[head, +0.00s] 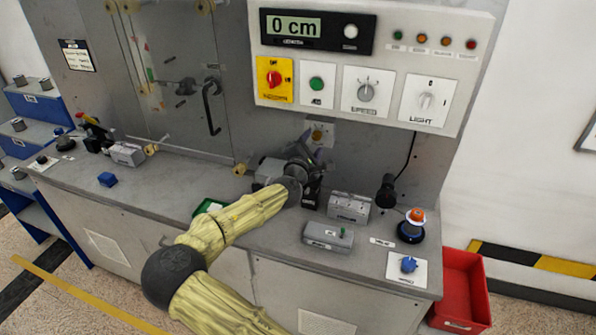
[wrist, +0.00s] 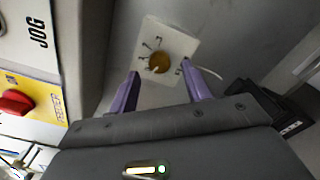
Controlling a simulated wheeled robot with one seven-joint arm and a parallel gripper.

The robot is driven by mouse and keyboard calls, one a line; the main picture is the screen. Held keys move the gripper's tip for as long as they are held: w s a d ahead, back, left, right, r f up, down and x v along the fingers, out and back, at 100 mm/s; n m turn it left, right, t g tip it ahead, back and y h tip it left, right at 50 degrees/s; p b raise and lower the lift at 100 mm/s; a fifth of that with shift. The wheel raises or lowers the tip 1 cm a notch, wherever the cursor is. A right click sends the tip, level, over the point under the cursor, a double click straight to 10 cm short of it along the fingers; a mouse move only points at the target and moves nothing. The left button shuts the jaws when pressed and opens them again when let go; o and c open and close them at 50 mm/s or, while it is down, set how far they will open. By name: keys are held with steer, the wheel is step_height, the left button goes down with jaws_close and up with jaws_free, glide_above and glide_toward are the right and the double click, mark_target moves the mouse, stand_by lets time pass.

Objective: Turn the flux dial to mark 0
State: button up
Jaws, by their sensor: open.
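A brass-yellow dial (wrist: 159,63) sits on a square white plate (wrist: 179,37) on the grey wall. Small marks run around its knob, too small to read surely. A pale line on the knob seems to point to the lower left of the wrist picture. I take it for the flux dial; I see no readable name on it. In the head view the dial (head: 318,134) shows just above and behind my gripper (head: 306,158). In the wrist view my gripper's purple fingers (wrist: 160,69) are apart, one to each side of the knob in the picture, with nothing between them. Contact is not visible.
A control panel (head: 385,60) with a "0 cm" display, a red switch and other knobs overhangs the dial. A cable hangs right of the dial.

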steer(key=b+v, duration=0.2)
steer(key=v, duration=1.1)
steer(key=shift+s+a, duration=0.2)
steer(key=shift+s, duration=0.2)
